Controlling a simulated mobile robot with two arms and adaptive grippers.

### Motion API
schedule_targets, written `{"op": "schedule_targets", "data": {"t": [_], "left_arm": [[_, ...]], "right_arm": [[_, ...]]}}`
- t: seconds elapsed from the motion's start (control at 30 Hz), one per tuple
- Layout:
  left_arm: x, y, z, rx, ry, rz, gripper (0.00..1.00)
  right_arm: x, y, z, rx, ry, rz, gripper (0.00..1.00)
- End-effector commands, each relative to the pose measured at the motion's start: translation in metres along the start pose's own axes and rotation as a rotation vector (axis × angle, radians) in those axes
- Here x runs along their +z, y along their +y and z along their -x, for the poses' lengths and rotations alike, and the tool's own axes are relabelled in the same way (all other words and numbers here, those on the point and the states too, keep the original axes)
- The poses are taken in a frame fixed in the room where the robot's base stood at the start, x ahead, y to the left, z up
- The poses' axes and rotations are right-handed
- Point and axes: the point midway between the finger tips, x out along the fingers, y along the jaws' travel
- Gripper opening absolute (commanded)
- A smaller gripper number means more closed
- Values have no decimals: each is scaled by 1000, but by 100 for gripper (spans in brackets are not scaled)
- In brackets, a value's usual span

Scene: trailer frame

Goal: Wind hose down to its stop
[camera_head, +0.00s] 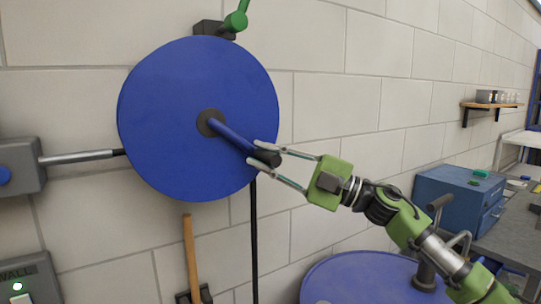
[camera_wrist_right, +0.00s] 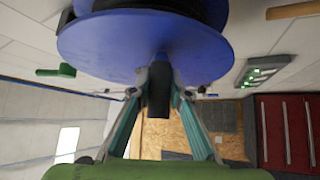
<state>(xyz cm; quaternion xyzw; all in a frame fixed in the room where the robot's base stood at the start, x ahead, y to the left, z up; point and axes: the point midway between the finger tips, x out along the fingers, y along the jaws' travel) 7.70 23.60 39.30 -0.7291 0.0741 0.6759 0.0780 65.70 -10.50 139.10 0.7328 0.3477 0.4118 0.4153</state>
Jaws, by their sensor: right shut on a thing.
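A large blue hose reel (camera_head: 180,150) is mounted on the block wall. A blue crank arm (camera_head: 232,134) runs from its dark hub (camera_head: 209,122) down to the right and ends in a black handle (camera_head: 268,158). My right gripper (camera_head: 262,153) is shut on this handle; the wrist view shows the black handle (camera_wrist_right: 159,95) between both fingers. The black hose (camera_head: 254,235) hangs straight down from below the reel's right side. Its lower end is hidden or out of view. My left gripper is not in view.
A green lever (camera_head: 237,20) sits above the reel. A grey box with a metal rod (camera_head: 80,157) is at left. A wooden handle (camera_head: 190,255) leans below. A blue drum (camera_head: 350,275), a blue toolbox (camera_head: 455,195) and a wall shelf (camera_head: 491,105) are at right.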

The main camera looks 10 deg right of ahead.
Motion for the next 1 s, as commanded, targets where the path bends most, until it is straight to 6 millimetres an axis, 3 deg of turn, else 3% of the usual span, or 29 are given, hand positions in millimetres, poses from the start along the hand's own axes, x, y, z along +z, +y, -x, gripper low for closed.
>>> {"op": "schedule_targets", "data": {"t": [0.03,0.4,0.57,1.0], "left_arm": [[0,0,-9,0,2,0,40],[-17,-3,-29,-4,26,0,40],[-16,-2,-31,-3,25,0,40],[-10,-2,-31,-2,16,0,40]], "right_arm": [[-2,-15,0,26,10,-38,0],[-13,-44,-11,251,8,-265,0],[-18,-51,-16,322,7,-333,0],[-24,-60,-22,315,7,-324,0]]}}
